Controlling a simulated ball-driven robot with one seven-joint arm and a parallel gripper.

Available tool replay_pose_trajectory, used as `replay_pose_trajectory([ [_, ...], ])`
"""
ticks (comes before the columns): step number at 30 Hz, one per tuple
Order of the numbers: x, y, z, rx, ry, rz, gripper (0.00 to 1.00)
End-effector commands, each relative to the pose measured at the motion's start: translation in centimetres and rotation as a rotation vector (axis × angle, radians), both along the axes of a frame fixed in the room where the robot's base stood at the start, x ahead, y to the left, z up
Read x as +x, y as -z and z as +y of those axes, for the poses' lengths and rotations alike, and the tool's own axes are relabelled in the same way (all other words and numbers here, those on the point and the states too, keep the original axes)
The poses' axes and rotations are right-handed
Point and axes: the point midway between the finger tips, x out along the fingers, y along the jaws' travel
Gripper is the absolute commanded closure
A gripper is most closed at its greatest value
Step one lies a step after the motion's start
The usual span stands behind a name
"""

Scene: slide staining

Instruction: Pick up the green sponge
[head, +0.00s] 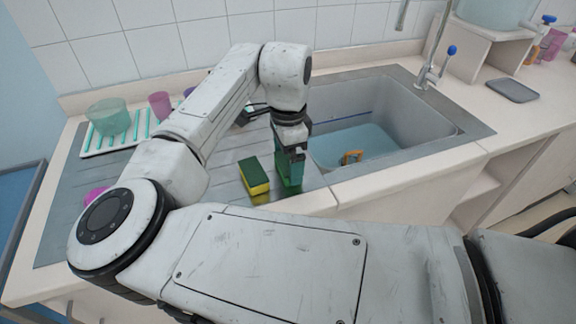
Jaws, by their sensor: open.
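A green sponge (289,172) is on the metal drainboard, left of the sink basin. My gripper (291,152) is above it, pointing down, with its fingers at the sponge's upper part and partly covering it. The gripper is open. I cannot tell whether the fingers touch the sponge. A second sponge, dark green and yellow (254,177), lies just left of the gripper.
The sink basin (390,115) holds water and an orange object (351,157). A faucet (432,65) stands behind it. A rack (90,142) with a green bowl (109,116) and pink cup (160,104) is at left. A grey tray (512,90) lies at right.

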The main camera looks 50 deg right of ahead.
Motion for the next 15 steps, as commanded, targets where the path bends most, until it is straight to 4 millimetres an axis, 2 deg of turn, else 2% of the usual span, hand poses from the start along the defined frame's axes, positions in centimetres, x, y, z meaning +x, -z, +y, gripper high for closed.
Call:
replay_pose_trajectory([
  [4,-0.02,1.32,-0.05,0.001,0.000,-0.001,0.00],
  [11,-0.03,1.51,-0.07,-0.001,0.001,-0.001,0.00],
  [15,-0.03,1.50,-0.08,-0.001,0.001,-0.001,0.11],
])
